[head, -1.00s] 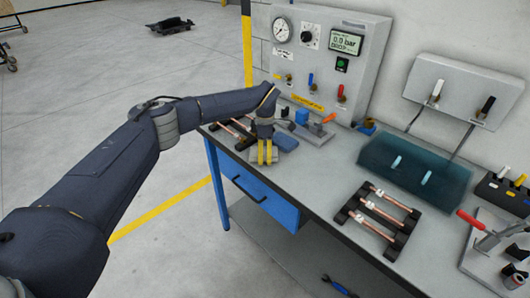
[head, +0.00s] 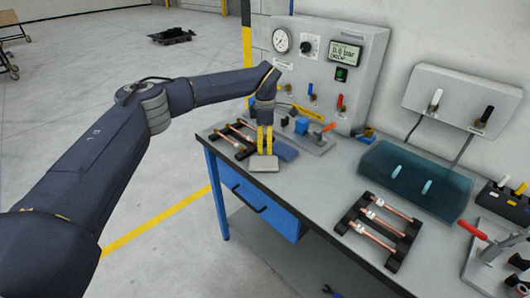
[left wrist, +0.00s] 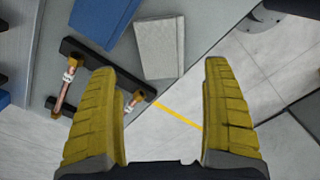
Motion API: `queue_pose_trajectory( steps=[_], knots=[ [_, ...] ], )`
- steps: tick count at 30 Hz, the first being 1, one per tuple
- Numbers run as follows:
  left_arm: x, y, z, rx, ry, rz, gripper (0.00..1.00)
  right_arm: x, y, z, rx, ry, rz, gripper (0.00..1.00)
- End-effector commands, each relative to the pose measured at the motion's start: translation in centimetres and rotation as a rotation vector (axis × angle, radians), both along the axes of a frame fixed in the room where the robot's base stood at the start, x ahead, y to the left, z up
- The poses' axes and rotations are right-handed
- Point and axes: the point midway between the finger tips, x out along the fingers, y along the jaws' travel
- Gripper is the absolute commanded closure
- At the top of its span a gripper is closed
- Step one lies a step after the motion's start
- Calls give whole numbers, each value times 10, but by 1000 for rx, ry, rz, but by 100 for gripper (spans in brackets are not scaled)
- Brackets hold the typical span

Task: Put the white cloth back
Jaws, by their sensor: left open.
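The white cloth (head: 263,163), a pale grey-white folded pad, lies flat on the bench near its front edge, beside the blue cloth (head: 286,151). My left gripper (head: 265,141) has yellow fingers and stands just behind and above the white cloth. In the left wrist view the fingers (left wrist: 164,100) are spread apart with nothing between them. The white cloth (left wrist: 160,49) lies beyond the fingertips there, with the blue cloth (left wrist: 103,18) to its left. My right gripper is not in view.
A black rack with copper tubes (head: 233,137) stands left of the cloths, and a second rack (head: 378,228) is further right. A gauge panel (head: 328,68) stands behind. Bare bench lies between the white cloth and the second rack.

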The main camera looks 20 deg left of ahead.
Motion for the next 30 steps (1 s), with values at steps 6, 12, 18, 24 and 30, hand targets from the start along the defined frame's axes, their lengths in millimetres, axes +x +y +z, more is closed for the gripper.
queue_pose_trajectory(
  steps=[6,12,18,24,30],
  knots=[
    [0,0,22,1,0,0,17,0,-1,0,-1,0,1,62],
    [0,0,29,0,0,0,17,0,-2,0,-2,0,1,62],
    [0,0,30,0,1,0,17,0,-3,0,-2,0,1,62],
    [3,-1,31,-24,-11,11,17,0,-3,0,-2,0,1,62],
    [34,-11,56,-248,-117,127,17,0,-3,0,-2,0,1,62]
  ],
)
